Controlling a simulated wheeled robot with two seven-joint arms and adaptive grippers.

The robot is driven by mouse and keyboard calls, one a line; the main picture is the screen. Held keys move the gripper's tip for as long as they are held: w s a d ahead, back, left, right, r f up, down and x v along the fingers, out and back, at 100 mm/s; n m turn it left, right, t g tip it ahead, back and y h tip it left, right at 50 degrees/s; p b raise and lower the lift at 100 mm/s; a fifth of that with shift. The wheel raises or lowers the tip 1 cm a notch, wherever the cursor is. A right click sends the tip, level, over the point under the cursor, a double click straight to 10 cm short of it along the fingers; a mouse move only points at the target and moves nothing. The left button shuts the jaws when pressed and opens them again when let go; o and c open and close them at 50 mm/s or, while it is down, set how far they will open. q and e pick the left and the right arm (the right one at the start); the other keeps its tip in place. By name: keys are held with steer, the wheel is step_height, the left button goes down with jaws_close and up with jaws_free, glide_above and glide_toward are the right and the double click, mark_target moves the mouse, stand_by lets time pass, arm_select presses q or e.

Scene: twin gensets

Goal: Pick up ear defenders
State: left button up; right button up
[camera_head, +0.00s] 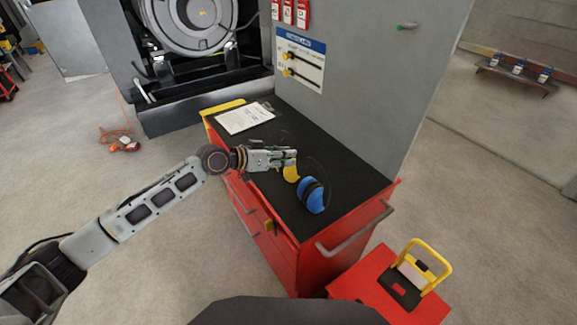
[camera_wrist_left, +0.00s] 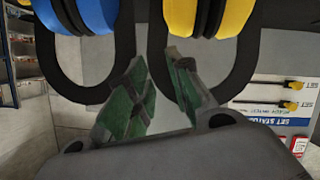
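Blue ear defenders (camera_head: 312,196) lie on the black top of the red tool cabinet. A yellow pair (camera_head: 291,173) lies just behind them, partly covered by my left gripper. In the left wrist view, a blue cup (camera_wrist_left: 92,14) is at upper left and a yellow cup (camera_wrist_left: 232,16) at upper right, each with a dark loop-shaped band. My left gripper (camera_head: 294,158) is over the cabinet top beside the yellow pair. In the left wrist view its green-padded fingers (camera_wrist_left: 160,60) stand apart, with nothing clearly held. Contact with the bands cannot be told. My right gripper is out of view.
A white sheet (camera_head: 245,117) lies at the cabinet's far left end. A grey panel wall (camera_head: 350,80) stands behind the red cabinet (camera_head: 300,262). A red box with a yellow handle (camera_head: 430,258) is at lower right. Open floor lies to the left.

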arm_select(q)
steer(key=shift+b+x, duration=0.4)
steer(key=shift+x, duration=1.75)
steer(key=shift+f, duration=0.1)
jaws_close()
